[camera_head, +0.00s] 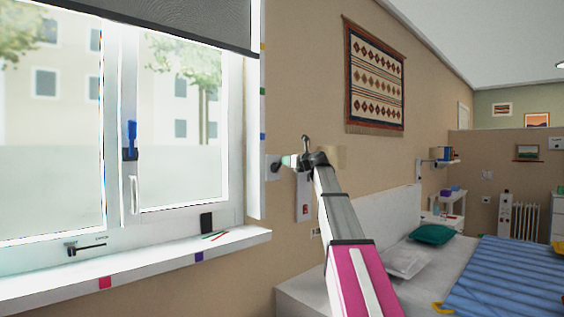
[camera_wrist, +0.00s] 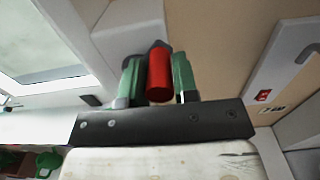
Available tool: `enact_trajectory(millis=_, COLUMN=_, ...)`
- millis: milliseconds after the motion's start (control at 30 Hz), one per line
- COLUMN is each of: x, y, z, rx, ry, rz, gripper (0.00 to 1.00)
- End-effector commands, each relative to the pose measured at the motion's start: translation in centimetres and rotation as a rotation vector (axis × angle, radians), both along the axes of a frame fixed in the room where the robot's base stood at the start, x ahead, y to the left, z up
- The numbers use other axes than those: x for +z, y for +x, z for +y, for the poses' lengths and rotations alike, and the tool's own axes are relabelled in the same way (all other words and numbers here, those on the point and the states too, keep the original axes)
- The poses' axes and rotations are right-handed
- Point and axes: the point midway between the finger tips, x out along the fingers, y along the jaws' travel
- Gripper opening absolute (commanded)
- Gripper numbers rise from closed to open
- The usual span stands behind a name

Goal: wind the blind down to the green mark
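The dark grey blind (camera_head: 190,22) hangs across the top of the window. The right end of its bottom edge is just below the yellow mark (camera_head: 262,46) and above the green mark (camera_head: 262,91) on the window's side frame. My gripper (camera_head: 289,161) is at the winder box (camera_head: 272,167) on the wall right of the window. In the wrist view, a red handle (camera_wrist: 158,73) sits between the two green fingers of my gripper (camera_wrist: 157,80), which are shut on it. The handle's link to the box is hidden in the head view.
A blue mark (camera_head: 262,136) is lower on the frame. The sill (camera_head: 150,265) juts out below, with a dark block (camera_head: 207,222) and pencils on it. A switch plate (camera_head: 305,210) is under my wrist. A bed (camera_head: 500,270) stands at right.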

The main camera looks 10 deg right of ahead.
Motion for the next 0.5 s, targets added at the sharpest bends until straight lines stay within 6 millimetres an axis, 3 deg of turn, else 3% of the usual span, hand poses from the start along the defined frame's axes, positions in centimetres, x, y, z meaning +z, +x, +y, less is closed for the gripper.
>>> enact_trajectory(millis=500, x=-0.66, y=0.29, z=-0.41, rx=-0.001, ry=-0.001, rz=-0.001, gripper=0.23)
